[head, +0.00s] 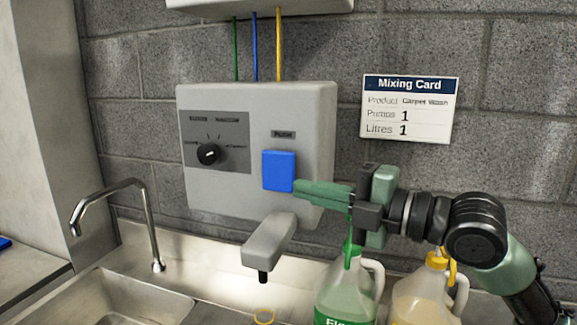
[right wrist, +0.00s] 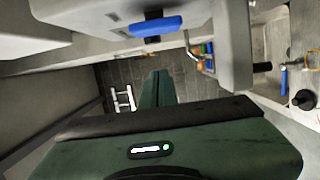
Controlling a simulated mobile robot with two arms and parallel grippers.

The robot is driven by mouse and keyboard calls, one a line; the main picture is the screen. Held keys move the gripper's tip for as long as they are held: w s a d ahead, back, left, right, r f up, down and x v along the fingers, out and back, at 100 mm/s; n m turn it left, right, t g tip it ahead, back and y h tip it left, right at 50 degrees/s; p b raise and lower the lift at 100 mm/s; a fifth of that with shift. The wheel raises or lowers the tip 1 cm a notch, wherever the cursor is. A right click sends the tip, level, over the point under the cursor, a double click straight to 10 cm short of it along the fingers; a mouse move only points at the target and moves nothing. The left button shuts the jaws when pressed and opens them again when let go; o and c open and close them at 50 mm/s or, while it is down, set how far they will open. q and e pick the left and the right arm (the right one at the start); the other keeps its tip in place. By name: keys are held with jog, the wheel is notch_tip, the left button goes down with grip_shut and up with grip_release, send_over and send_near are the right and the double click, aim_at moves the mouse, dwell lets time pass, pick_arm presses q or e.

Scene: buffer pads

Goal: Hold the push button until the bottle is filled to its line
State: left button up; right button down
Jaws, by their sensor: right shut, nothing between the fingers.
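The blue push button (head: 279,170) is on the front of the grey dispenser box, under a "PUSH" label. It also shows at the top of the right wrist view (right wrist: 157,26). My right gripper (head: 298,187) is shut and empty, its fingertips at the button's lower right edge in the head view. In the right wrist view its fingers (right wrist: 160,75) appear apart from the button; contact is not clear. My left gripper is not in view.
Green (head: 345,290) and yellow (head: 428,293) jugs stand below my right arm. A dial (head: 208,154) is left of the button. A tap (head: 150,225) stands by the sink (head: 100,305). The mixing card (head: 407,108) reads Pumps 1, Litres 1.

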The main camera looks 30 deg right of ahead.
aim_at(291, 170)
jog(key=w+p, duration=0.1)
jog(key=w, duration=0.1)
jog(key=w+p, duration=0.2)
jog(key=w, duration=0.1)
jog(key=w+p, duration=0.1)
jog(key=w, duration=0.1)
jog(key=shift+w+d+p, duration=0.25)
jog(key=shift+p, duration=0.1)
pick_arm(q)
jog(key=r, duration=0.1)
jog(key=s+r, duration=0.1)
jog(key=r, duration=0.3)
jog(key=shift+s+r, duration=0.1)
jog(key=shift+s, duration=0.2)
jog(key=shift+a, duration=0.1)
pick_arm(e)
jog(key=shift+w+d+f+b, duration=0.2)
jog(key=shift+w+d+b, duration=0.25)
jog(key=shift+b, duration=0.4)
jog(key=shift+w+d+r, duration=0.1)
jog(key=shift+w+d, duration=0.1)
jog(key=shift+d, duration=0.05)
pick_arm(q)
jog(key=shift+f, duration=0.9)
pick_arm(e)
jog(key=shift+r, duration=0.3)
dwell(3.7)
